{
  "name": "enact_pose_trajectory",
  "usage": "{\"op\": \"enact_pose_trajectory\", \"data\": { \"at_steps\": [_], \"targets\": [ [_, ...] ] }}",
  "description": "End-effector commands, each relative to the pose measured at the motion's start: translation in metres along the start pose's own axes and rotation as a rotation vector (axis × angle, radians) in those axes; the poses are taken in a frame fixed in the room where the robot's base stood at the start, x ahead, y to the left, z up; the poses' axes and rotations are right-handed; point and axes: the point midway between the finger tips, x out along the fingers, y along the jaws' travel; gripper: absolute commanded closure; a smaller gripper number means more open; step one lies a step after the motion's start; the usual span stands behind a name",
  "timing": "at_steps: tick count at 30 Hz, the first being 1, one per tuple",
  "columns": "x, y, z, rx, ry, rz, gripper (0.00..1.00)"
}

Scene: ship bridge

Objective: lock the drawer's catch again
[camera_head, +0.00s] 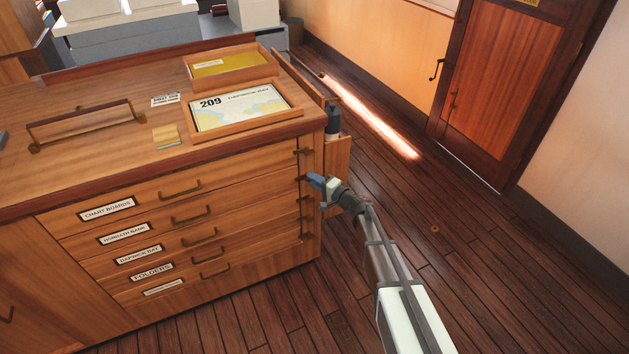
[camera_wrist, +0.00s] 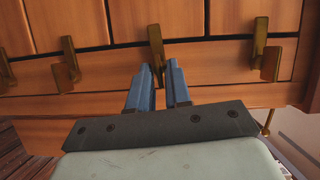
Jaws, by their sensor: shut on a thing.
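The chart chest's drawers, with labelled fronts such as CHART BOARDS (camera_head: 107,209) and HORRATH BANK (camera_head: 124,234), all look closed in the head view. Small brass catches run down their right edge, the top one (camera_head: 303,152) clear of my gripper. My gripper (camera_head: 316,181) is at this edge, around the second catch from the top. In the wrist view, its blue fingers (camera_wrist: 158,82) are closed about the lower end of a brass catch (camera_wrist: 155,42). The exact contact is partly hidden by the fingers.
Neighbouring catches (camera_wrist: 265,50) (camera_wrist: 68,62) stand close on both sides in the wrist view. The chest top holds a framed chart (camera_head: 240,107), a tray (camera_head: 228,64) and a brass rail (camera_head: 82,122). The plank floor (camera_head: 480,265) at right is mostly clear.

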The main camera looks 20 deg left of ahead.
Motion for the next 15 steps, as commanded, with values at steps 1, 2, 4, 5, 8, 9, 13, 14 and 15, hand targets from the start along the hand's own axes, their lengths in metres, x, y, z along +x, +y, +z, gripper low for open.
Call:
{"op": "enact_pose_trajectory", "data": {
  "at_steps": [1, 2, 4, 5, 8, 9, 13, 14, 15],
  "targets": [
    [0.0015, 0.0002, -0.0002, 0.022, -0.001, -0.01, 1.0],
    [0.0015, 0.0003, -0.0002, 0.033, -0.001, -0.015, 1.0],
    [0.0014, 0.0005, 0.0, 0.054, -0.001, -0.024, 1.0],
    [0.0014, 0.0006, 0.0001, 0.062, -0.002, -0.027, 1.0],
    [0.0014, 0.0007, 0.0002, 0.083, -0.002, -0.036, 1.0],
    [0.0014, 0.0007, 0.0002, 0.089, -0.002, -0.038, 1.0],
    [0.0015, 0.0008, 0.0003, 0.098, -0.002, -0.042, 1.0],
    [0.0015, 0.0008, 0.0003, 0.099, -0.002, -0.042, 1.0],
    [0.0015, 0.0008, 0.0004, 0.1, -0.002, -0.043, 1.0]
  ]
}}
